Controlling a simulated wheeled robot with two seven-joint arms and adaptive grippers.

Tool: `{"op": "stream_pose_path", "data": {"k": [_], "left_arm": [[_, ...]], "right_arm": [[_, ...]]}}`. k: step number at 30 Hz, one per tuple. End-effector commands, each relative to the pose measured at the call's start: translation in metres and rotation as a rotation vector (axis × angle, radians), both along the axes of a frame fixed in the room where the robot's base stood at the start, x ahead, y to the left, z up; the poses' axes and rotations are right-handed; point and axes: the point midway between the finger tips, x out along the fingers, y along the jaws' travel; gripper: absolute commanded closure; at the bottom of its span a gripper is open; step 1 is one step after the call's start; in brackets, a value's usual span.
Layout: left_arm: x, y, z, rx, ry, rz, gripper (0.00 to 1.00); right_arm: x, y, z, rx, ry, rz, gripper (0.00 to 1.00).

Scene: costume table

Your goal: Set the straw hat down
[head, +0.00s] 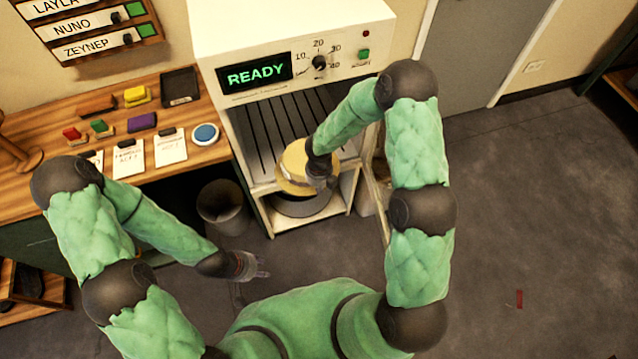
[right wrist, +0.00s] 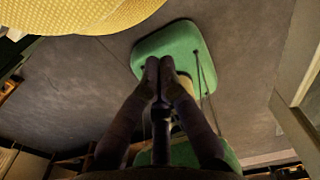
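The straw hat (head: 294,166) is pale yellow and shows at the front of the tall cream machine, above a dark round thing in its lower bay. My right gripper (head: 322,178) is in front of the hat's right side and hides part of it. In the right wrist view the hat's woven underside or brim (right wrist: 85,14) fills the upper left. There the right gripper's fingertips (right wrist: 160,63) are together, with no hat visible between them. Whether the hat is touching its support is hidden. My left gripper (head: 258,266) is low over the floor, empty, its fingers apart.
The machine (head: 290,25) shows READY and has a slatted surface. A dark bin (head: 222,205) stands to its left. The wooden table (head: 60,125) holds cards, coloured blocks and a blue-topped round item (head: 205,134). The floor on the right is mostly clear, with a small red object (head: 519,298).

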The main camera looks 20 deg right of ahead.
Motion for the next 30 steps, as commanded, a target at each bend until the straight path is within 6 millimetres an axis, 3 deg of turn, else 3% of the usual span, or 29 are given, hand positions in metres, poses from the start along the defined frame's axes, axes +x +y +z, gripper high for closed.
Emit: {"op": "stream_pose_path", "data": {"k": [1,5,9,15,30], "left_arm": [[0.000,0.000,-0.008,0.000,0.000,0.000,0.60],[0.000,0.000,-0.018,0.000,0.000,0.000,0.60],[0.000,0.000,-0.017,0.000,0.000,0.000,0.60],[0.000,0.000,-0.020,0.000,0.000,0.000,0.60],[0.000,0.000,-0.018,0.000,0.000,0.000,0.60]], "right_arm": [[0.000,0.000,-0.014,0.000,0.002,0.000,1.00],[0.000,0.000,-0.036,0.001,0.000,-0.001,1.00],[0.024,0.001,-0.030,0.001,-0.003,-0.003,1.00],[0.038,0.002,-0.029,0.001,-0.001,-0.002,1.00],[0.041,0.008,-0.027,0.001,-0.001,0.000,1.00]]}}
